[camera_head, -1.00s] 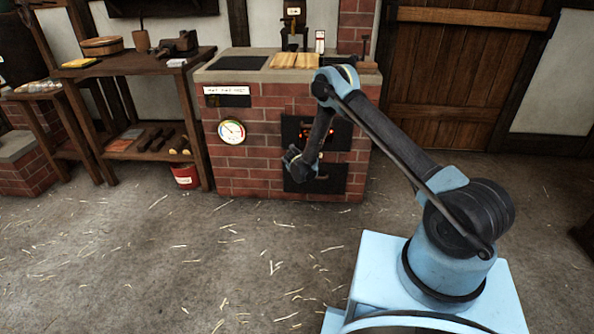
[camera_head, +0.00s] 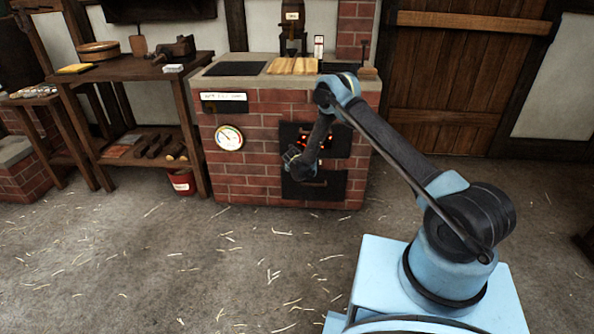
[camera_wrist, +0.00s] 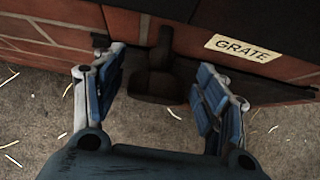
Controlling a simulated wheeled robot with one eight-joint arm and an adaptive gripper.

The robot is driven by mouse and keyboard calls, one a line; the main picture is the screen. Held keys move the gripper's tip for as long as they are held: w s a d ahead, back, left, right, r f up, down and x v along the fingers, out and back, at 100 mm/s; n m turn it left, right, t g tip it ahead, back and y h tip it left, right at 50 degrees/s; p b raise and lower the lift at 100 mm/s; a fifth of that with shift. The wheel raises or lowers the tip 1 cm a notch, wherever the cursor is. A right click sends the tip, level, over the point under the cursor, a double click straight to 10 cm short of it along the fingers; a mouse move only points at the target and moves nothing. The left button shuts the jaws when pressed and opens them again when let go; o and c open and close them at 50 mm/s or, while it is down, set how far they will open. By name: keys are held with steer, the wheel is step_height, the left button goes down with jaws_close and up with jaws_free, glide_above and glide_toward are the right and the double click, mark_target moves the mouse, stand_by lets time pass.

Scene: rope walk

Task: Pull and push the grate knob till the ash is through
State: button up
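The grate knob (camera_wrist: 158,86) is a dark brown block on a short stem at the stove's front, in the wrist view. A label reading GRATE (camera_wrist: 242,48) is fixed to its right. My gripper (camera_wrist: 162,74) is open, with one blue-padded finger on each side of the knob and a visible gap to both. I cannot tell how deep the knob sits between the fingers. In the head view my gripper (camera_head: 294,160) is low before the brick stove (camera_head: 250,165), and the knob cannot be made out. Embers (camera_head: 303,140) glow in the upper opening; the ash is not distinguishable.
A dark lower door (camera_head: 325,187) with a handle is close to my gripper. A round gauge (camera_head: 229,138) is on the stove's front. A wooden workbench (camera_head: 130,75) and red bucket (camera_head: 182,182) stand left. The straw-strewn floor (camera_head: 170,260) in front is clear.

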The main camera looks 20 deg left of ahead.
steer(key=shift+s, duration=0.1)
steer(key=v, duration=1.1)
steer(key=shift+s+r, duration=0.2)
steer(key=shift+r, duration=0.1)
